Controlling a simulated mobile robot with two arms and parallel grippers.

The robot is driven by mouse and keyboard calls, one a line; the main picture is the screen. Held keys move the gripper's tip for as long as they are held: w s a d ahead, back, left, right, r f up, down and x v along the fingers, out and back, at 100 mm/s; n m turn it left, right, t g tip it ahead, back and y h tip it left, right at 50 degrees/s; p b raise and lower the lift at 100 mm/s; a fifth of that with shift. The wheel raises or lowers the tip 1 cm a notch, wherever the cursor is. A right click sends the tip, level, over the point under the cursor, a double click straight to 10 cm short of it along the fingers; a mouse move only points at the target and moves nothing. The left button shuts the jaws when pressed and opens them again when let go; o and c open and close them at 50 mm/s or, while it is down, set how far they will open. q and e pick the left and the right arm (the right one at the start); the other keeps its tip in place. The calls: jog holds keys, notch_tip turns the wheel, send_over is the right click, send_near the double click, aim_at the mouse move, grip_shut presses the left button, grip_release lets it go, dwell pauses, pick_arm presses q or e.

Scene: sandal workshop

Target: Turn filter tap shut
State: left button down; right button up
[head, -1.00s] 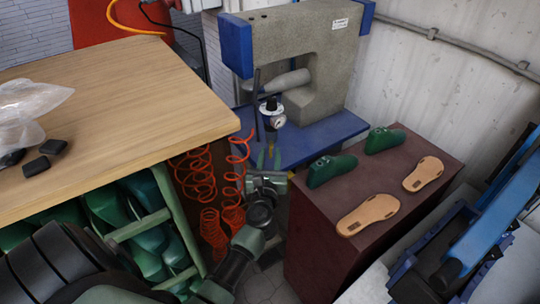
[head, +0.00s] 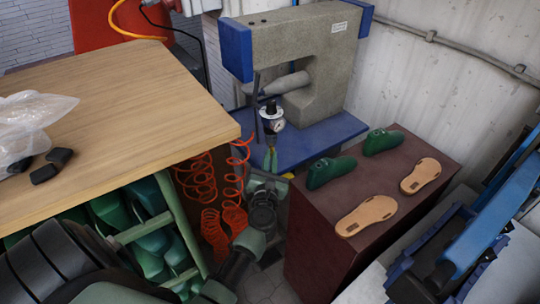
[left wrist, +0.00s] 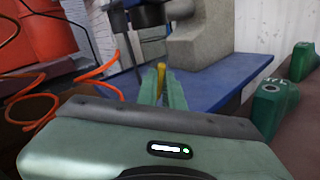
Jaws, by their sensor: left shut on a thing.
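The air filter unit (head: 271,114) hangs by the blue press in the head view, with a black top and a round gauge. A small yellow tap (left wrist: 161,78) sits below it, seen between my fingertips in the left wrist view. My left gripper (head: 271,160) reaches up from below, and its green fingers (left wrist: 162,88) are shut on the yellow tap. The fingers hide part of the tap, and its exact turn angle is hard to tell. My right gripper is not in view.
A wooden bench (head: 120,95) stands left, with orange coiled hoses (head: 234,195) hanging close to my left arm. The blue press base (head: 315,138) is just behind. A dark red stand (head: 330,235) with green lasts (head: 332,171) and tan soles (head: 367,215) is close on the right.

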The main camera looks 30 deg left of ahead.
pick_arm(q)
jog(key=shift+d+f+m+p, duration=0.15)
jog(key=shift+m+p, duration=1.2)
jog(key=shift+m, duration=2.1)
jog(key=shift+f+m+p, duration=0.1)
jog(key=shift+m+p, duration=1.2)
jog(key=shift+m, duration=2.15)
jog(key=c, duration=1.5)
grip_release()
jog(key=shift+c, duration=0.2)
